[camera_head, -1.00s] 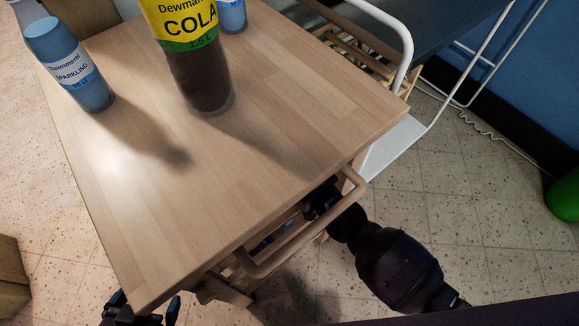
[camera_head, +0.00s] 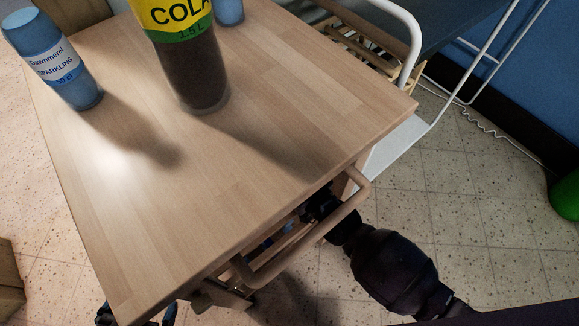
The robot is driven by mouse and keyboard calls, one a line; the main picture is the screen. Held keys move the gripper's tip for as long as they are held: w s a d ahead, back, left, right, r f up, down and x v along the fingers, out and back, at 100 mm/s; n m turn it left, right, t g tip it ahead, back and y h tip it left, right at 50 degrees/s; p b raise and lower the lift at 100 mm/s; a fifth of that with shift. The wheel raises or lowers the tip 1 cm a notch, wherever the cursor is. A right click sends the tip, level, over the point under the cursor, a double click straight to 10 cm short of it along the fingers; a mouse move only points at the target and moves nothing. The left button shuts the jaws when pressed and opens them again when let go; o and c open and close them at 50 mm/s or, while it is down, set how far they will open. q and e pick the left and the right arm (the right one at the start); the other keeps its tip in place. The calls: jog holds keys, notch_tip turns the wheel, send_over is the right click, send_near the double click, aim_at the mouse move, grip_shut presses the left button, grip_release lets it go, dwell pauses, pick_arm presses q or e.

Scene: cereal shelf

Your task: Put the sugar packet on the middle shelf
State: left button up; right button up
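No sugar packet can be made out. A wooden cart top (camera_head: 225,165) fills the middle of the view, with a rail handle (camera_head: 310,238) on its near right side. Slatted wood (camera_head: 280,242) shows below the top, mostly hidden by it; I cannot tell which shelf level this is. My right gripper (camera_head: 318,205) reaches in from the lower right, between the rail handle and the cart's edge. Its fingers are dark and partly hidden, so its opening and contents are unclear. My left gripper (camera_head: 106,314) barely shows at the bottom left, beyond the cart's edge, mostly cut off.
A cola bottle (camera_head: 195,70), a blue sparkling water bottle (camera_head: 57,62) and another blue bottle (camera_head: 229,10) stand on the cart top's far part. The near part is clear. A white tubular frame (camera_head: 412,45) stands at the back right. Tiled floor lies right.

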pick_arm(q)
jog(key=shift+f, duration=0.1)
pick_arm(e)
jog(key=o, duration=1.5)
jog(key=shift+f, duration=0.1)
jog(key=shift+r, duration=0.2)
